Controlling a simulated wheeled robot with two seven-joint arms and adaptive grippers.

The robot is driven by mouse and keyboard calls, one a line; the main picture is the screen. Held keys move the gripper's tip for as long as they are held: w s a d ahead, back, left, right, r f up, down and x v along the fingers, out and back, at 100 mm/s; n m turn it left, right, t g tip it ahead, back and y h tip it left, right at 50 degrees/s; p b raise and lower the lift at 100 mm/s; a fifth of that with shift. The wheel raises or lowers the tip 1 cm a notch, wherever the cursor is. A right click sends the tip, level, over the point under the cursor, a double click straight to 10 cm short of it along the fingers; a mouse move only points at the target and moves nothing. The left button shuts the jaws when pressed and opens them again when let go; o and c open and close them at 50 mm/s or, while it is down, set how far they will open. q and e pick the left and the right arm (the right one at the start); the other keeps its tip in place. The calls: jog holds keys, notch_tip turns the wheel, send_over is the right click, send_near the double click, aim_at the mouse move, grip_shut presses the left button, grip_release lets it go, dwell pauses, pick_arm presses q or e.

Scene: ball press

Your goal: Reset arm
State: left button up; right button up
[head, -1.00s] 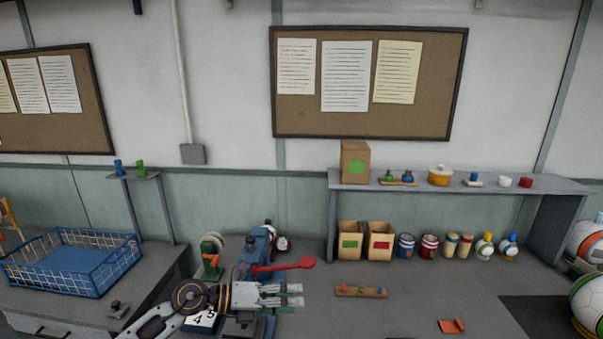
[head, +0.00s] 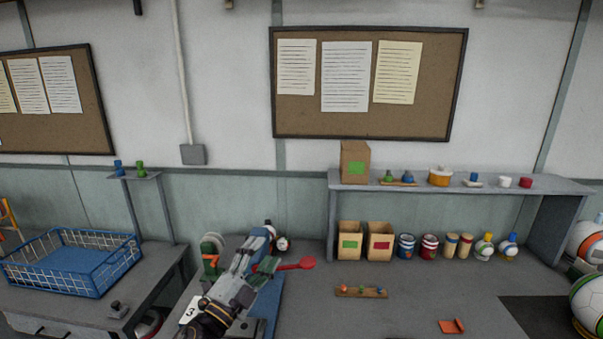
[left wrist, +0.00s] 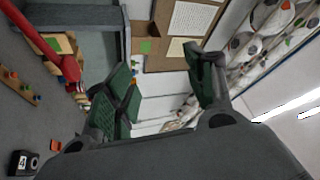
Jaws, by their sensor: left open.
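My left gripper (head: 258,264) is in front of the blue press (head: 271,291) on the bench and hides much of it. Its two fingers point up and away, towards the wall. In the left wrist view the fingers (left wrist: 160,92) stand apart with nothing between them. The red lever (head: 298,265) of the press sticks out just right of the gripper; it also shows at the upper left of the left wrist view (left wrist: 35,38). Whether the gripper touches the press cannot be told. My right gripper is not in view.
A blue wire basket (head: 72,262) stands on the left table. A wooden strip with small knobs (head: 361,292) and an orange piece (head: 452,326) lie on the bench. Boxes and jars (head: 430,246) line the back under a shelf (head: 460,184).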

pick_arm(q)
jog(key=s+a+f+n+g+y, duration=0.3)
jog(key=a+f+n+y, duration=0.3)
jog(key=f+n, duration=0.15)
jog(key=s+a+f+n+g+y, duration=0.3)
jog(key=a+f+n+y, duration=0.35)
jog(key=f, duration=0.25)
jog(key=s+f+n+g+h, duration=0.1)
jog(key=s+f+n+g, duration=0.1)
jog(key=s+f+g, duration=0.6)
jog(key=s+f+n+g+h, duration=0.15)
jog(key=s+f, duration=0.25)
jog(key=s, duration=0.8)
notch_tip(320, 180, down, 34)
jog(key=s+r+g, duration=0.1)
jog(key=s, duration=0.1)
jog(key=s+a+f, duration=0.2)
jog(key=s+f, duration=0.8)
jog(key=s, duration=0.1)
jog(key=s+a+f+g, duration=0.1)
jog(key=s+a+f, duration=0.1)
jog(key=s+f, duration=0.8)
jog(key=shift+s, duration=0.6)
jog(key=shift+m+g, duration=0.25)
